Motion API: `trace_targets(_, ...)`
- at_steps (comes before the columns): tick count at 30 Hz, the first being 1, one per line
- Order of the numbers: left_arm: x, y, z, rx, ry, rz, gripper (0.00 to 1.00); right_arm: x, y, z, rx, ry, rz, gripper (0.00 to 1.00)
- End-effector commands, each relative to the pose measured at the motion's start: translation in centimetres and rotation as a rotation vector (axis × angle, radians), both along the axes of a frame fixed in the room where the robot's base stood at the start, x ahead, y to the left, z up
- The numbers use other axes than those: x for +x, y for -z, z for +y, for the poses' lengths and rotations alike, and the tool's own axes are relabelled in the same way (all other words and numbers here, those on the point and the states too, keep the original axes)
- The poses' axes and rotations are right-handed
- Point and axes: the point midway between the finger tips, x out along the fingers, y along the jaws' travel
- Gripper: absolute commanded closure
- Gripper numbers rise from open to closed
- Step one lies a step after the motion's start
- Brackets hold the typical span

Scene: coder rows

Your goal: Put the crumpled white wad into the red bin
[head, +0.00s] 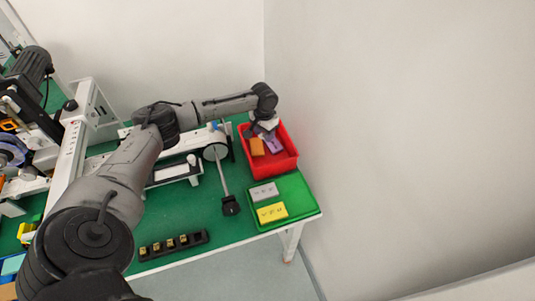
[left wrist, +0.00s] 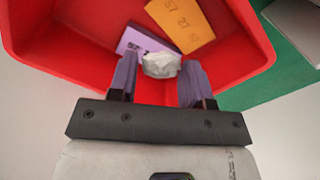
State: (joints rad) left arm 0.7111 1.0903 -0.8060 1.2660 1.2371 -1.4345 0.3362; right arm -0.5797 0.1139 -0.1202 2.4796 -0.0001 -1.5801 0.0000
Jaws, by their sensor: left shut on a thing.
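The red bin (head: 285,160) stands at the right end of the green table in the head view. In the left wrist view the red bin (left wrist: 85,45) spreads below my gripper. The crumpled white wad (left wrist: 161,65) is between the purple-padded fingers of my left gripper (left wrist: 158,80), which is shut on it. In the head view my left gripper (head: 262,130) is over the far part of the bin; the wad is not clear there. An orange block (head: 257,147) and a purple block (head: 274,146) lie in the bin. My right gripper is not in view.
A green tray (head: 296,191) with a grey block (head: 264,192) and a yellow block (head: 272,212) is in front of the bin. A black rack (head: 173,246) lies at the table's front edge. White machinery (head: 72,145) fills the left. A wall rises on the right.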

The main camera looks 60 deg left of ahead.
Motion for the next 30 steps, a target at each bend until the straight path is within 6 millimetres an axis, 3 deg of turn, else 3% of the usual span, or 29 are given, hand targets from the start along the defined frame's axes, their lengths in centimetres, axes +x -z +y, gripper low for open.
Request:
trace_targets(4,0.0,-0.1,0.0,0.000,0.000,0.000,0.77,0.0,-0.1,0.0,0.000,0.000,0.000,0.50)
trace_targets(5,0.0,-0.1,0.0,0.000,0.000,0.000,0.52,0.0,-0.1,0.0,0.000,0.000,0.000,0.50)
trace_targets(13,0.0,-0.1,0.0,0.000,0.000,0.000,0.26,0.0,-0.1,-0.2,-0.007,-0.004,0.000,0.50)
trace_targets(23,0.0,-0.6,0.0,0.000,0.000,-0.001,0.25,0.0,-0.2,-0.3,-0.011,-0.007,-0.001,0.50)
trace_targets(30,0.1,-4.4,0.0,0.000,0.000,-0.004,0.25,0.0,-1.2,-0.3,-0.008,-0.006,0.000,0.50)
